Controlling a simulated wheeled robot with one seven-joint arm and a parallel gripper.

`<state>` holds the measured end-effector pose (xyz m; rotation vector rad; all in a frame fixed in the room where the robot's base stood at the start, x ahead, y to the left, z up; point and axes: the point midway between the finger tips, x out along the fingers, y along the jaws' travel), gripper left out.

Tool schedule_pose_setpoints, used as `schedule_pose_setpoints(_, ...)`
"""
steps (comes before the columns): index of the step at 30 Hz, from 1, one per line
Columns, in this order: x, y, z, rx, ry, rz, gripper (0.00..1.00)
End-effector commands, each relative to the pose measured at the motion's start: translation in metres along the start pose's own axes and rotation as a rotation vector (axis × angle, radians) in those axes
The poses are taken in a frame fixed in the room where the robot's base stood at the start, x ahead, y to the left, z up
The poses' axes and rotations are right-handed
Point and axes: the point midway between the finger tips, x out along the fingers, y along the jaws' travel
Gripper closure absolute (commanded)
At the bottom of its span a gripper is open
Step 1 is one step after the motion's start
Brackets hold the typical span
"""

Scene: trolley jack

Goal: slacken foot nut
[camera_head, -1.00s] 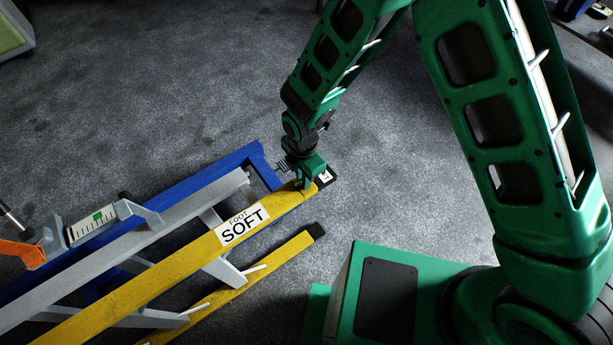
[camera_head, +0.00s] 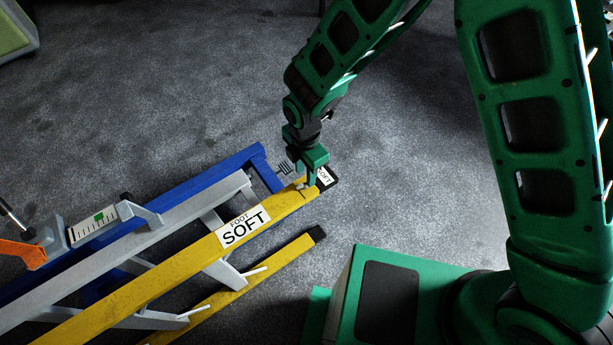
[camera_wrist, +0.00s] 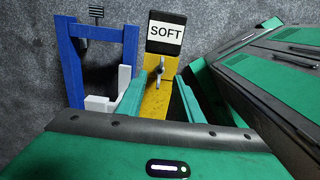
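The yellow beam (camera_head: 150,283) carries a FOOT SOFT label (camera_head: 242,225). Its far end has a black foot block (camera_head: 333,181) with a white SOFT label, which also shows in the wrist view (camera_wrist: 164,33). A small silver winged nut (camera_wrist: 159,72) sits on the beam just short of the block. My gripper (camera_head: 309,180) is over this end of the beam. In the wrist view its green fingers (camera_wrist: 161,94) are apart, one on each side of the yellow beam, with nothing gripped between them. The nut lies beyond the fingertips in that view. Contact with the beam cannot be told.
A blue frame (camera_head: 235,160) with a spring-like part (camera_head: 284,168) and a grey beam (camera_head: 165,222) lie left of the nut. A shorter yellow bar (camera_head: 285,258) is in front. A gauge (camera_head: 95,223) stands farther left. Open floor lies behind.

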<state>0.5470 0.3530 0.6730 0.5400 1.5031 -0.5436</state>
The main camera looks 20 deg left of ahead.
Motion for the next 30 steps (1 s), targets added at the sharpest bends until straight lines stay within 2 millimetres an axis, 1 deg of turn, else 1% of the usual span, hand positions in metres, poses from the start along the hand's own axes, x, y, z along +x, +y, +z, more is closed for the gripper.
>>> schedule_pose_setpoints(1, -0.011, 0.001, 0.000, 0.000, 0.000, 0.004, 0.67)
schedule_pose_setpoints(6, -0.038, 0.000, 0.000, 0.000, 0.000, 0.001, 0.67)
schedule_pose_setpoints(9, -0.048, 0.000, 0.001, 0.000, 0.000, 0.000, 0.67)
schedule_pose_setpoints(12, -0.055, 0.000, 0.001, 0.000, 0.000, -0.001, 0.67)
schedule_pose_setpoints(16, -0.057, -0.001, 0.001, 0.000, 0.000, -0.002, 0.67)
schedule_pose_setpoints(30, -0.057, -0.001, 0.001, 0.002, 0.000, -0.002, 0.67)
